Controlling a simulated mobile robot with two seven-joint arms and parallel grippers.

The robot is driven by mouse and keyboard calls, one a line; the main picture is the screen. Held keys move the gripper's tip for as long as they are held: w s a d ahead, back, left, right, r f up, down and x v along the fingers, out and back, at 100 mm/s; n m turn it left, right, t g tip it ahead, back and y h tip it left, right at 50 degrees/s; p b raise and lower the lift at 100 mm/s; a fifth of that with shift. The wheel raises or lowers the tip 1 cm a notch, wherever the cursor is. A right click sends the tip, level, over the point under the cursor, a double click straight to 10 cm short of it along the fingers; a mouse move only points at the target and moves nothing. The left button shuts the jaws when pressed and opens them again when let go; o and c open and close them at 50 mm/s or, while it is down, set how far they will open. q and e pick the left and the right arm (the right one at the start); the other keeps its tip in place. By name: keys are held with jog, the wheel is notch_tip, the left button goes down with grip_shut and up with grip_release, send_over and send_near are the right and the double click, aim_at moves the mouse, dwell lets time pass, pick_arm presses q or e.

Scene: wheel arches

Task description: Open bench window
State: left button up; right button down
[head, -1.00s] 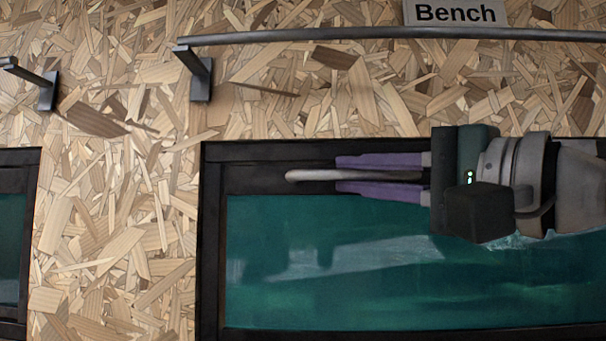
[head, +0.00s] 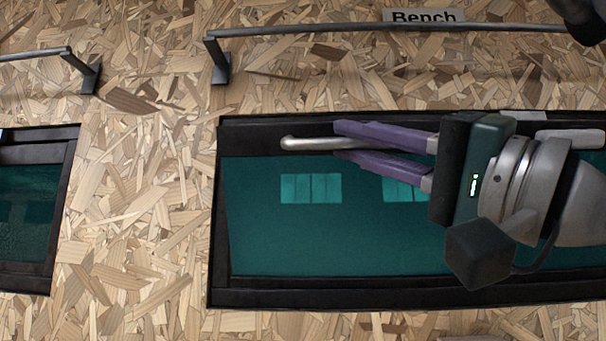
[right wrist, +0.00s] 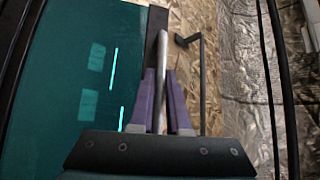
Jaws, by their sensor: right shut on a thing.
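The bench window (head: 320,235) has a black frame and teal glass, below the "Bench" sign (head: 420,15) in the head view. Its silver bar handle (head: 300,144) lies along the top of the window. My right gripper (head: 340,141) comes from the right, its purple fingers shut around the handle, one above and one below. The handle tip sticks out left past the fingertips. In the right wrist view the handle (right wrist: 162,50) runs between both fingers, with the glass (right wrist: 75,70) to the left. I cannot tell whether the window stands ajar. My left gripper is not seen.
A dark metal rail (head: 390,28) is fixed to the chipboard wall (head: 140,190) above the window. Another rail (head: 35,54) and another black-framed window (head: 30,210) are at the left. The rail also shows right of the handle in the right wrist view (right wrist: 202,85).

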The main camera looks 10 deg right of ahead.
jog(key=c, duration=0.9)
grip_release()
jog(key=shift+s+d+f+b, duration=0.2)
jog(key=shift+f+b, duration=0.1)
jog(key=shift+b+v, duration=1.8)
jog(key=shift+v, duration=2.75)
jog(key=shift+s+r, duration=0.1)
jog(key=shift+r, duration=0.05)
